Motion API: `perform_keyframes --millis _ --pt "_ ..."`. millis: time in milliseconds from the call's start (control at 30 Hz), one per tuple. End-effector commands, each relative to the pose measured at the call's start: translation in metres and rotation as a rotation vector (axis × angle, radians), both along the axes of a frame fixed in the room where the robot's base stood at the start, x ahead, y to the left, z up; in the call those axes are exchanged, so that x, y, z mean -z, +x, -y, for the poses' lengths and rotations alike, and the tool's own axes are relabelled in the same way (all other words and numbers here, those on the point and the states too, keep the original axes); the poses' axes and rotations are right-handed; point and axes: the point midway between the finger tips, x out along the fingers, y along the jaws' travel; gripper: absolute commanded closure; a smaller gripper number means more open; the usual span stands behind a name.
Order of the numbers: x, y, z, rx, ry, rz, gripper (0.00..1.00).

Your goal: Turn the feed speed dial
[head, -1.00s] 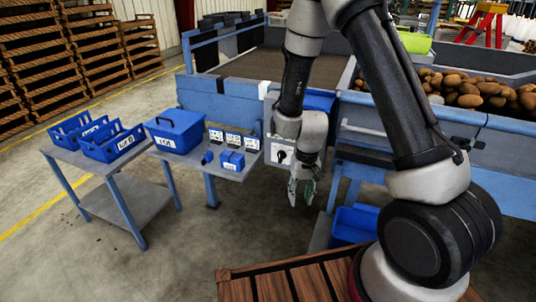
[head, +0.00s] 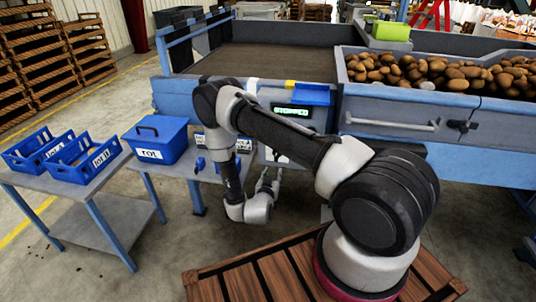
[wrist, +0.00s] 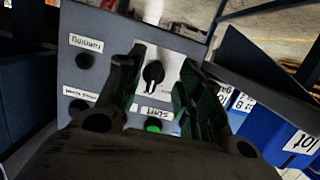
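The feed speed dial (wrist: 153,73), a black knob with a pale pointer mark, sits on the grey control panel (wrist: 108,52) in the wrist view. My gripper (wrist: 162,57) is open, and its two dark green fingers appear on either side of the dial. The gap between fingertips and dial is hard to judge; nothing is between the fingers. In the head view my gripper (head: 270,180) is small beside the panel, partly covered by my arm, and the dial is mostly hidden there.
A green button (wrist: 153,125) and dark round controls share the panel. A display (head: 291,111) above it reads STOPPED. A blue lidded box (head: 155,140) and blue crates (head: 88,158) stand on tables to the left. Blue lot boxes (wrist: 268,130) lie right of the fingers.

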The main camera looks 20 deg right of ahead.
Motion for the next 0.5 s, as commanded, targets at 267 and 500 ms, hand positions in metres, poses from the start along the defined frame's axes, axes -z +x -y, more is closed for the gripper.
perform_keyframes --millis 267,500 --pt "-0.047 0.005 0.002 -0.001 -0.096 0.177 0.63" --pt "-0.05 0.031 0.02 0.002 -0.095 0.188 0.63"
